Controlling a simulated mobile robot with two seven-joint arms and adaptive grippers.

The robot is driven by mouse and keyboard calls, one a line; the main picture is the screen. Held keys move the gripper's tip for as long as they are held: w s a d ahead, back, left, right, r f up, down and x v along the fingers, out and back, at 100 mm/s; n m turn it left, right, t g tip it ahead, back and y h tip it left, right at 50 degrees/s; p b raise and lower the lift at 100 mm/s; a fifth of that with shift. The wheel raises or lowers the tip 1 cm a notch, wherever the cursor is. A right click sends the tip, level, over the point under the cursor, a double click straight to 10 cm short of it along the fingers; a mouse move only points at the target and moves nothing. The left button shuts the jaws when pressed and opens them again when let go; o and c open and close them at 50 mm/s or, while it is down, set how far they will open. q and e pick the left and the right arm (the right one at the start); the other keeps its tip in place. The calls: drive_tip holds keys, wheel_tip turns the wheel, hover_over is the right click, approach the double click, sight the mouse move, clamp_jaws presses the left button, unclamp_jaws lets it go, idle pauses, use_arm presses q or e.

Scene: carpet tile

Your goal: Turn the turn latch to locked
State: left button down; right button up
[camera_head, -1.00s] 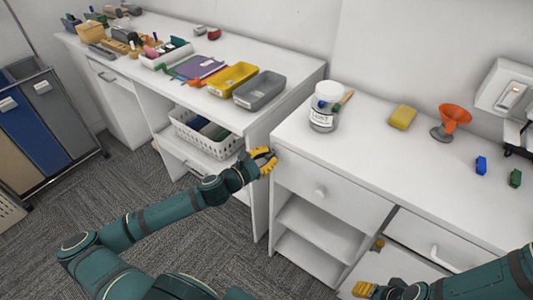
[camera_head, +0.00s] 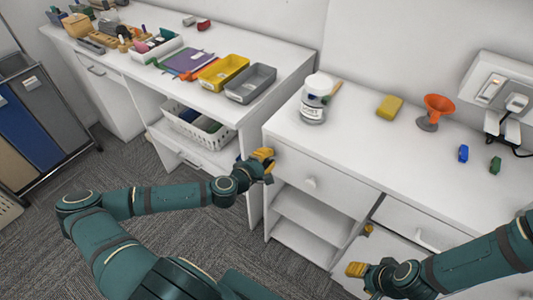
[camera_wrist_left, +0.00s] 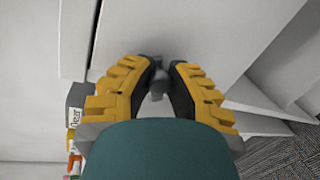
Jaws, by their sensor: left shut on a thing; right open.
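My left gripper (camera_head: 264,161) is at the left edge of the white cabinet front, beside the top drawer. In the left wrist view its yellow fingers (camera_wrist_left: 163,72) are closed around a small grey turn latch (camera_wrist_left: 157,88) on a white panel. The fingers hide much of the latch, so I cannot tell whether its position is locked. In the head view the latch is hidden behind the gripper. My right gripper (camera_head: 361,250) is open and empty, low in front of the cabinet near the lower right door.
A white basket (camera_head: 198,128) sits on the shelf to the left.

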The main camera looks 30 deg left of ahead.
use_arm(q)
drive_tip(key=shift+d+f+m+y, duration=0.15)
drive_tip(key=shift+f+m+y, duration=0.2)
drive_tip(key=shift+m, duration=0.55)
drive_tip(key=shift+d+f+m+y, duration=0.15)
drive_tip(key=shift+f+m, duration=0.3)
drive_tip(key=shift+m, duration=0.45)
drive_tip(key=shift+f, duration=0.1)
drive_tip(key=c, duration=0.8)
unclamp_jaws()
drive_tip(key=shift+c, duration=0.2)
drive_tip(key=shift+s, duration=0.15)
drive_tip(key=v, duration=0.7)
drive_tip(key=shift+s, duration=0.2)
